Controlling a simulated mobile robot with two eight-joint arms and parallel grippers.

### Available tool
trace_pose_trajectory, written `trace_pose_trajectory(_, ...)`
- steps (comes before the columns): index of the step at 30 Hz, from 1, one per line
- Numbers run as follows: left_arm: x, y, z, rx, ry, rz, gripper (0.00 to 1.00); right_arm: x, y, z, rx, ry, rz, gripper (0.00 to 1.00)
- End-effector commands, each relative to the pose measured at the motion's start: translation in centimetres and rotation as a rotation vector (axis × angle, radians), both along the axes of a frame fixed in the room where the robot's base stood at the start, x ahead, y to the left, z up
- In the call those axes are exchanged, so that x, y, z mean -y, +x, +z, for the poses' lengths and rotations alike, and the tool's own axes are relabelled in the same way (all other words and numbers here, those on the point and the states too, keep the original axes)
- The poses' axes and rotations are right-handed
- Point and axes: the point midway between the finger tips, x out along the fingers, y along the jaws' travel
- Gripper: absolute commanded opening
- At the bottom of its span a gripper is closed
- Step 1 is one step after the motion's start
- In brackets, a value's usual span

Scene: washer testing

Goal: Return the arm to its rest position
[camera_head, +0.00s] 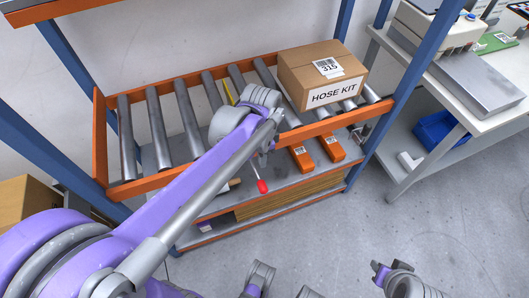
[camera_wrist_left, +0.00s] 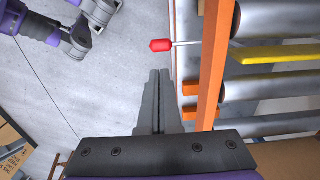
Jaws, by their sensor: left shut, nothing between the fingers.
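My left arm (camera_head: 185,190) reaches in from the left across the roller rack, with its grey bend over the rollers. In the left wrist view, my left gripper (camera_wrist_left: 158,73) has its dark fingers together with nothing between them. It is beside the rack's orange front rail, over the floor side. In the head view my arm hides its fingers. Purple and grey parts of my other arm (camera_wrist_left: 92,22) show at the top left of the wrist view, without clear fingertips.
The roller rack's orange front rail (camera_head: 320,127) is close to my arm. A HOSE KIT box (camera_head: 325,75) stands on the rollers. A white bench (camera_head: 490,115) is at right. Floor (camera_head: 400,220) in front is clear.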

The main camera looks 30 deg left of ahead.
Motion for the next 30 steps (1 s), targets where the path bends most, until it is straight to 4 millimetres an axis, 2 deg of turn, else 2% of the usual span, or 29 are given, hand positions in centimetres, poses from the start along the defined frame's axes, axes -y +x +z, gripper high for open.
trace_pose_trajectory(7,0.0,0.0,0.0,0.001,0.0,0.001,0.0,0.0,0.0,0.0,0.0,0.0,0.0,0.34)
trace_pose_trajectory(10,0.2,-0.6,0.8,0.019,0.001,0.028,0.0,0.0,0.0,0.7,0.002,0.0,0.0,0.34)
trace_pose_trajectory(14,0.9,-2.7,3.4,0.095,-0.001,0.141,0.0,0.0,0.2,3.0,0.009,0.0,0.0,0.34)
trace_pose_trajectory(18,1.9,-5.8,6.4,0.223,-0.03,0.33,0.0,0.0,0.7,6.3,0.02,0.0,0.0,0.34)
trace_pose_trajectory(21,2.5,-7.6,7.9,0.309,-0.068,0.461,0.0,0.0,1.1,8.4,0.029,0.0,0.0,0.34)
trace_pose_trajectory(25,3.0,-9.2,9.0,0.393,-0.122,0.595,0.0,0.0,1.7,10.5,0.039,0.0,0.0,0.34)
trace_pose_trajectory(30,3.3,-10.0,9.3,0.445,-0.165,0.681,0.0,0.0,2.0,11.6,0.046,0.0,0.0,0.34)
